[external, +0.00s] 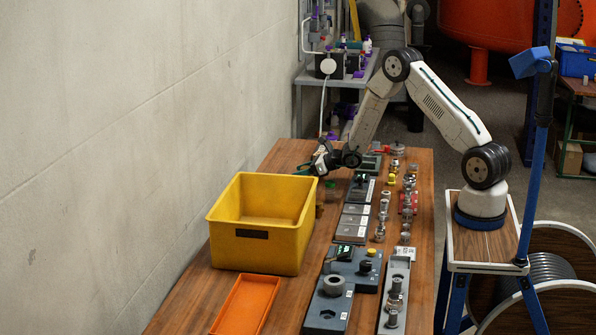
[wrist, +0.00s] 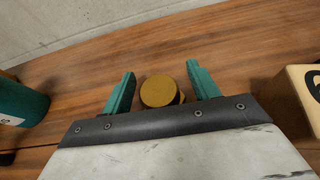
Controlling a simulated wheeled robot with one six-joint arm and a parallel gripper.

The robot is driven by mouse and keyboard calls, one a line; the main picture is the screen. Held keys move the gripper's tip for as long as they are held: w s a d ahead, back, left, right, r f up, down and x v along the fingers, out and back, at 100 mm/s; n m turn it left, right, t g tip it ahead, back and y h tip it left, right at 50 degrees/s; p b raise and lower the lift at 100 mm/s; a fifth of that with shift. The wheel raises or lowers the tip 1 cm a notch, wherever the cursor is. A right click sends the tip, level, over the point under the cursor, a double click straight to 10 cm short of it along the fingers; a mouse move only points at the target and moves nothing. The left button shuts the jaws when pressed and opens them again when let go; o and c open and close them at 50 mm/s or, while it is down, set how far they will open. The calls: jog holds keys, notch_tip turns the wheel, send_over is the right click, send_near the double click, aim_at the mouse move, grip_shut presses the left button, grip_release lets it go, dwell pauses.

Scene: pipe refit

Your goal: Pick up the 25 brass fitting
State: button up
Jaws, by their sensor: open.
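A round brass-coloured fitting (wrist: 160,92) stands on the wooden table in the wrist view. No number on it can be read. My gripper (wrist: 160,75) is open, with one teal finger to the left of the fitting and one to the right. Gaps show on both sides, and the fitting's lower part is hidden behind my gripper's dark edge. In the external view my gripper (external: 312,167) is low over the table behind the yellow crate. A small brownish piece (external: 319,210) shows beside the crate there; I cannot tell whether it is the same fitting.
A green cylinder (wrist: 20,106) is at the left and a pale block with a dark ring (wrist: 298,90) at the right. The yellow crate (external: 262,252) and orange tray (external: 246,305) stand near the wall. Several metal fittings and grey fixtures (external: 327,310) fill the table's right side.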

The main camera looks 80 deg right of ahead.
jog(key=shift+w+f, duration=0.1)
jog(key=shift+w, duration=0.1)
jog(key=shift+s, duration=0.1)
jog(key=c, duration=1.1)
jog(key=shift+c, duration=0.2)
